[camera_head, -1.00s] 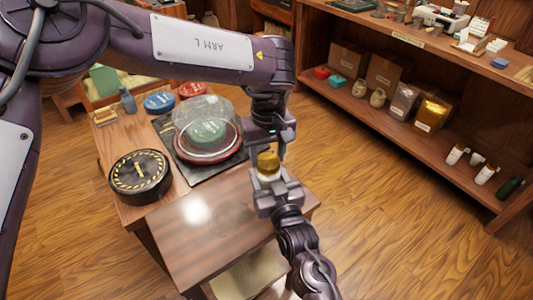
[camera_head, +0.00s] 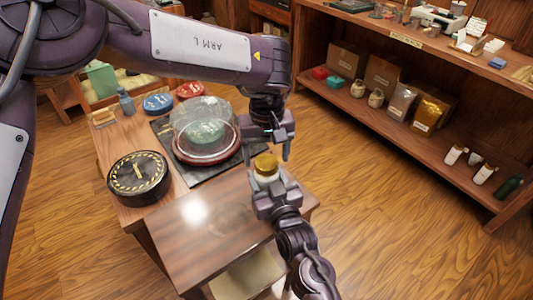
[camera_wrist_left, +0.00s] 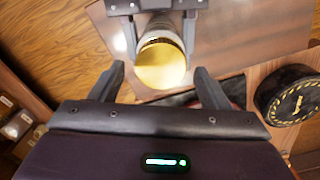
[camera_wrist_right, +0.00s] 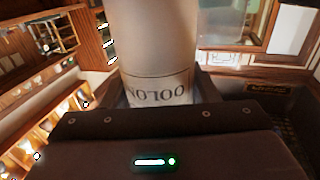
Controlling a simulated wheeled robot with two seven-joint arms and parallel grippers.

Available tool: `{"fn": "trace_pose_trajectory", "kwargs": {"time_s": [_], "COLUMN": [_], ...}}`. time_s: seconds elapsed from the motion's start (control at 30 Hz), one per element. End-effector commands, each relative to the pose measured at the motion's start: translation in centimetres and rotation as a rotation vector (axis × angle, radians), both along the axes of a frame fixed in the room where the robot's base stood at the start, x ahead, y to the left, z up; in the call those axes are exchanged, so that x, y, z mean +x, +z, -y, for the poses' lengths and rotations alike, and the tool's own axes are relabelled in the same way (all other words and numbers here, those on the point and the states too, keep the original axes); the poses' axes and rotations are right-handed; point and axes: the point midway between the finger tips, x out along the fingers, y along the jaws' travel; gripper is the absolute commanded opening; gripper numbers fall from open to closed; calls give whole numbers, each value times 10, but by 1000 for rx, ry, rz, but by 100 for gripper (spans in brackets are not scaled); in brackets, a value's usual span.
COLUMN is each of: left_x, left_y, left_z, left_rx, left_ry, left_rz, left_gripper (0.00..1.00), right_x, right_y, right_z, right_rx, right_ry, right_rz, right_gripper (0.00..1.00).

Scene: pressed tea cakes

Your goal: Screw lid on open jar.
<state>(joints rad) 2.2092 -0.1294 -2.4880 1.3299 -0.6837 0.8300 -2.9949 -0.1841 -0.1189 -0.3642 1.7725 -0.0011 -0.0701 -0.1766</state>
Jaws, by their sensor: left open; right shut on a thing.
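The jar is pale with an "OOLON…" label, seen in the right wrist view (camera_wrist_right: 155,50). My right gripper (camera_head: 273,187) is shut around its body and holds it upright above the wooden table. A gold lid (camera_head: 265,161) sits on top of the jar; how far it is threaded I cannot tell. My left gripper (camera_head: 267,148) is open just above the lid, pointing down. In the left wrist view the gold lid (camera_wrist_left: 162,66) lies between the spread fingers (camera_wrist_left: 158,72), with gaps at both sides. The jar's mouth is hidden under the lid.
A clear dome (camera_head: 203,122) over a tea cake stands on a dark mat (camera_head: 205,177) left of the grippers. A round black-and-yellow tin (camera_head: 139,178) is at the table's left. The front table top (camera_head: 215,228) is clear. A shelf (camera_head: 440,155) stands right.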

Motion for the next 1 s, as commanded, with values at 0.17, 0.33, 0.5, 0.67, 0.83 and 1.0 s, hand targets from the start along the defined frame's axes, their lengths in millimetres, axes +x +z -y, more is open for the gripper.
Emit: {"fn": "trace_pose_trajectory", "kwargs": {"time_s": [0.17, 0.33, 0.5, 0.67, 0.83, 1.0], "left_x": [1, 0, 0, 0, 0, 0], "left_y": [23, 40, 41, 41, 42, 45], "left_z": [0, 0, 0, 0, 0, 0], "left_rx": [0, 0, 0, 0, -1, 0], "left_ry": [0, 0, 0, 14, 171, 516], "left_rz": [4, 2, 1, 1, 1, 2], "left_gripper": [70, 70, 70, 67, 67, 67], "right_x": [0, 0, 0, 0, 0, 0], "right_y": [-1, -1, -1, -1, -1, 0], "right_z": [0, 0, 0, 0, 0, 0], "right_rx": [-1, -1, -1, -1, -1, -1], "right_ry": [0, 0, 0, -1, -1, -1], "right_rz": [-2, -2, -2, -2, -1, -1], "right_gripper": [0, 0, 0, 0, 0, 0]}}
